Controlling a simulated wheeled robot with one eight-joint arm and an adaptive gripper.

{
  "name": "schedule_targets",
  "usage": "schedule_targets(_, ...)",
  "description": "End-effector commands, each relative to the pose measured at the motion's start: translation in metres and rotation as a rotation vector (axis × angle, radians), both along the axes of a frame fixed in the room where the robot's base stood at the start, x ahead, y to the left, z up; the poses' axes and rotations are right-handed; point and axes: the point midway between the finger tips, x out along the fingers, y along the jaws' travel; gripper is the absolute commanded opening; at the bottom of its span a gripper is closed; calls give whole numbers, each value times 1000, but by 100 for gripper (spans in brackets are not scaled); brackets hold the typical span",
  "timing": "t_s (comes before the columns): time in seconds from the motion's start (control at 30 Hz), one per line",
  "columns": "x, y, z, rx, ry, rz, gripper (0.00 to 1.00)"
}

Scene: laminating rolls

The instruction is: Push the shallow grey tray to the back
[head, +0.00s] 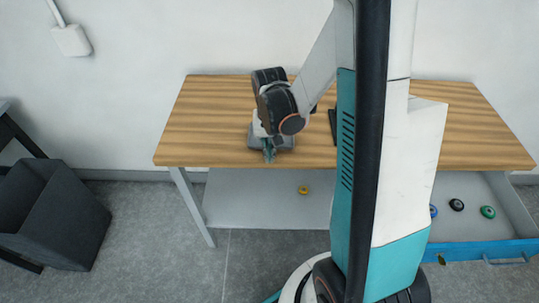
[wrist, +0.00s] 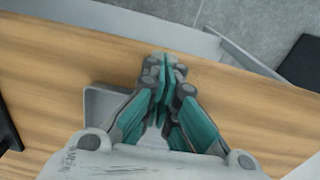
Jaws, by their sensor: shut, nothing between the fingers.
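The shallow grey tray (head: 289,143) lies on the wooden table top, left of the middle and close to the front edge. My wrist and gripper hide most of it. In the wrist view a corner of the tray (wrist: 103,104) shows beside my gripper's fingers. My gripper (head: 269,157) points down at the tray's front side, near the table's front edge. Its teal fingers are together and empty, and they also show in the wrist view (wrist: 166,68). I cannot tell whether they touch the tray.
The table (head: 215,110) has clear wood left of the tray. A dark object (head: 333,126) stands right of it, partly behind my arm. Below, a yellow roll (head: 303,189) lies on a grey surface. An open blue-fronted drawer (head: 470,251) holds several rolls. A dark bin (head: 60,220) stands left.

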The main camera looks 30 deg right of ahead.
Motion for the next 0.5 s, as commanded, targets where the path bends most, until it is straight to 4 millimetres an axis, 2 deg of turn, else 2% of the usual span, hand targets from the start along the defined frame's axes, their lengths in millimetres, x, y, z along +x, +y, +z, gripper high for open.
schedule_targets(0.27, 2, -1, 0, 0, 0, 0, 0)
schedule_targets(0.37, 13, -8, 0, 0, 0, -1, 0)
schedule_targets(0.5, 45, -28, -1, 0, 0, -3, 0)
